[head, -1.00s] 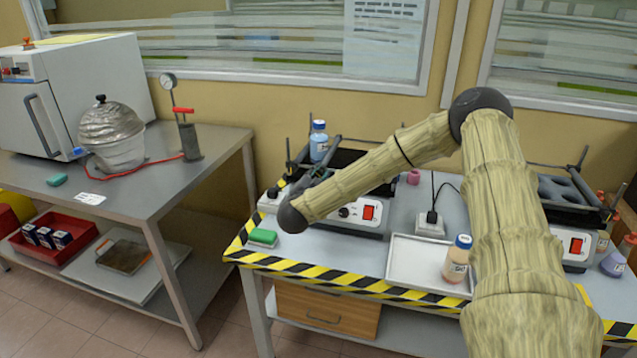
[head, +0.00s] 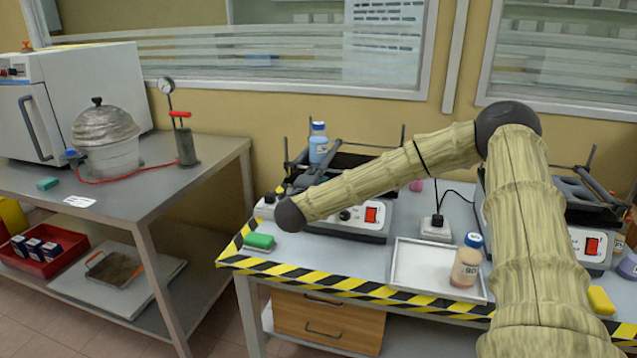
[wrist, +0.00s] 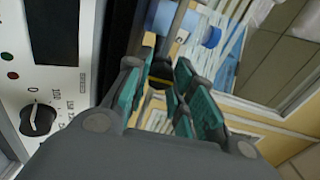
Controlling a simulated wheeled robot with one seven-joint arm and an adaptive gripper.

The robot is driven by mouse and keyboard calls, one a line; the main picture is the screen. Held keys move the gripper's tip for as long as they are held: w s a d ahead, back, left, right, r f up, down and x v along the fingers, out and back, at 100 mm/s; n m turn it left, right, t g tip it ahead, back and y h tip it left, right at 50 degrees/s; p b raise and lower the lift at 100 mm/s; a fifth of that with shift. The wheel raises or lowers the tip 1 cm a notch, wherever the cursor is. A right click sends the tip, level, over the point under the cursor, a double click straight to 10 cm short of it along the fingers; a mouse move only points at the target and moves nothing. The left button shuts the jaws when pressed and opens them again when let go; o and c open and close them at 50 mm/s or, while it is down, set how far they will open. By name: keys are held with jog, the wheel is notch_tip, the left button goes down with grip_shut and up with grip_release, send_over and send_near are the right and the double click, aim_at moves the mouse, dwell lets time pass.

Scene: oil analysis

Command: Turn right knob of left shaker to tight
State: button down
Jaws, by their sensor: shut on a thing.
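The left shaker (head: 338,226) stands on the striped-edge table, with a red switch and a small front dial. A blue-capped bottle (head: 318,148) sits on its platform. In the wrist view the shaker's white front panel (wrist: 15,70) with a black dial (wrist: 38,118) is at the left. My gripper (wrist: 166,62) has teal-padded fingers closed around a small black knob (wrist: 161,72) with a yellow mark, next to the shaker's dark side. The knob's setting is not readable. In the head view my forearm hides most of the gripper and the knob.
A white tray (head: 412,268) holds a blue-capped bottle (head: 467,262). A green sponge (head: 260,241) lies near the table's left front. A second shaker (head: 590,235) stands at the right, partly behind my arm. A side table (head: 185,185) with an oven is at the left.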

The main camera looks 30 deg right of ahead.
jog(key=shift+f+m, duration=0.1)
jog(key=shift+m, duration=0.2)
dwell(0.4)
jog(key=c, duration=1.2)
grip_release()
jog(key=shift+a, duration=0.1)
jog(key=v, duration=1.1)
jog(key=shift+s+a, duration=0.3)
jog(key=shift+d, duration=0.1)
